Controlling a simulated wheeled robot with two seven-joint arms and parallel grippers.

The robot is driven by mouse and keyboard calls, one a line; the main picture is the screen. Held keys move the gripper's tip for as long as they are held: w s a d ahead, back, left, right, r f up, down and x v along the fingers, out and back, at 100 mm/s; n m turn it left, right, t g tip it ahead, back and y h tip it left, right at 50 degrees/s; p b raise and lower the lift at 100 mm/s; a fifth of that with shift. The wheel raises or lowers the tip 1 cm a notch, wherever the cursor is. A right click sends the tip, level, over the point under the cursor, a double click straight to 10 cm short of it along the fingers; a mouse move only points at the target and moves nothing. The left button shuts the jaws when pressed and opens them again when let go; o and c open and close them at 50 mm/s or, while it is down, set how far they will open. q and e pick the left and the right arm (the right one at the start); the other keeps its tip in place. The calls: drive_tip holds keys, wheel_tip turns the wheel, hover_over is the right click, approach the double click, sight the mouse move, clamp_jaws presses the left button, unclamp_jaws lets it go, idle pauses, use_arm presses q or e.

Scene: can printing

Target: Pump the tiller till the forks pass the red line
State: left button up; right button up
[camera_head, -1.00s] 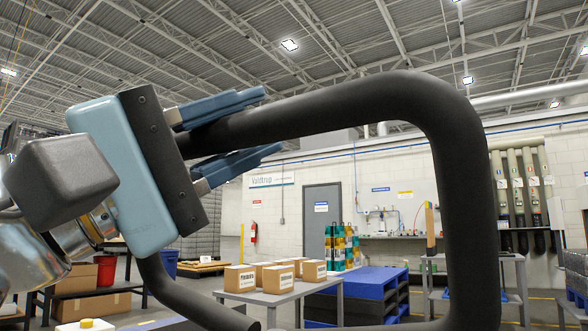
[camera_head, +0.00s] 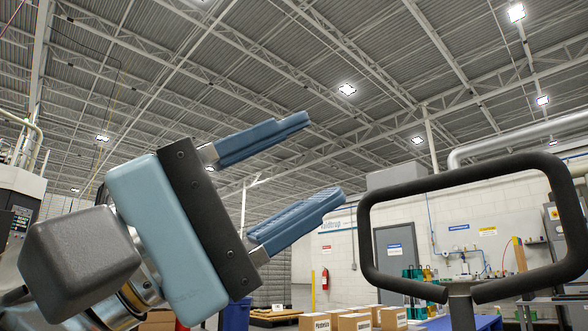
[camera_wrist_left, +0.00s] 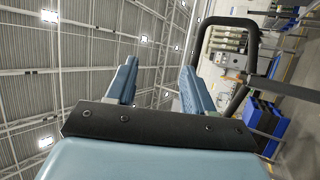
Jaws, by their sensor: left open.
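The tiller's black loop handle (camera_head: 470,173) stands at the right of the head view on a grey stem (camera_head: 461,305). The handle also shows at the upper right of the left wrist view (camera_wrist_left: 231,22). My left gripper (camera_head: 325,160) has blue fingers spread apart with nothing between them. It is left of the handle, raised and apart from it. The forks and the red line are not in view. My right gripper is not in view.
Cardboard boxes (camera_head: 354,321) stand low in the middle. A grey door (camera_head: 397,250) and a fire extinguisher (camera_head: 325,279) are at the far wall. The space above my left gripper is clear.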

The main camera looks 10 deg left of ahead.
use_arm(q)
drive_tip(key=b+v, duration=0.1)
drive_tip(key=v, duration=1.2)
drive_tip(key=shift+a, duration=0.3)
drive_tip(key=shift+s+f, duration=0.1)
